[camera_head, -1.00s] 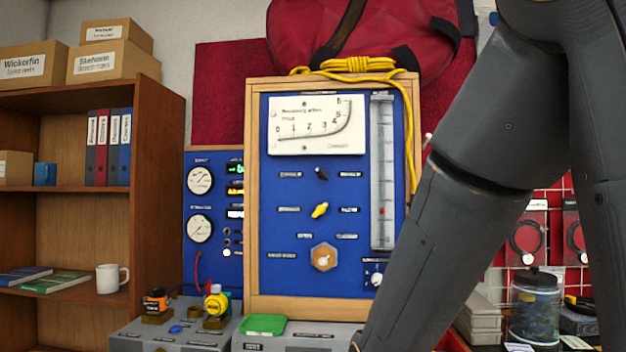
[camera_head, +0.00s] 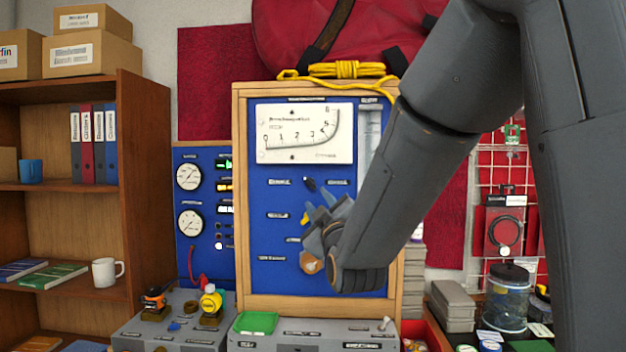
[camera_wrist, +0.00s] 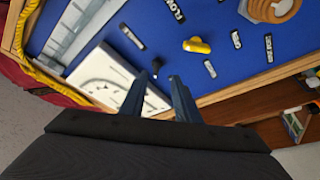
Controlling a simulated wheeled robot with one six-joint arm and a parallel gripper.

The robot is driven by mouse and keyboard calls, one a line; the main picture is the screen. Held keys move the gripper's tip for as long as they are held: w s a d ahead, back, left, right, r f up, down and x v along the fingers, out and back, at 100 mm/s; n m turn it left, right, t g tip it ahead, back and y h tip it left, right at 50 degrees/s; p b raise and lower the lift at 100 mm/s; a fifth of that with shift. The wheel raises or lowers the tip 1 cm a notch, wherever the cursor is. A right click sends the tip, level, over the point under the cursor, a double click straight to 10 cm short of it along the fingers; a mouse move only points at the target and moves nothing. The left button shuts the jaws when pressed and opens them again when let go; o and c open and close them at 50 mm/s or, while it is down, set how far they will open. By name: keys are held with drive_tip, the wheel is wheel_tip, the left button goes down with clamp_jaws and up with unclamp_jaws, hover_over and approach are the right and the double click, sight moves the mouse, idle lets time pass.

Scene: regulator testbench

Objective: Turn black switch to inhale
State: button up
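The black switch (camera_head: 309,184) is a small knob on the blue panel (camera_head: 262,235), below the white gauge, with a small label on each side. In the wrist view the black switch (camera_wrist: 156,67) shows between and just beyond my fingertips. My gripper (camera_head: 320,205) is open, with its fingers pointing up and toward the panel, just below the switch in the head view. In the wrist view my gripper (camera_wrist: 158,78) has a clear gap between its two fingers. I cannot tell whether either finger touches the switch. The label text is too small to read.
A yellow switch (camera_wrist: 197,45) sits beside the black one, partly hidden by my gripper in the head view. An orange hexagonal knob (camera_head: 311,263) is below. The white gauge (camera_head: 303,134) is above, and yellow rope (camera_head: 345,70) lies on the wooden frame.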

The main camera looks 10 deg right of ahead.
sight(311, 185)
drive_tip(key=p+x, duration=0.1)
drive_tip(key=x, duration=0.1)
drive_tip(key=p+x, duration=0.1)
drive_tip(key=x, duration=0.2)
drive_tip(key=r+p+x, duration=0.1)
drive_tip(key=x, duration=0.2)
drive_tip(key=shift+s, duration=0.2)
drive_tip(key=shift+f, duration=0.1)
clamp_jaws()
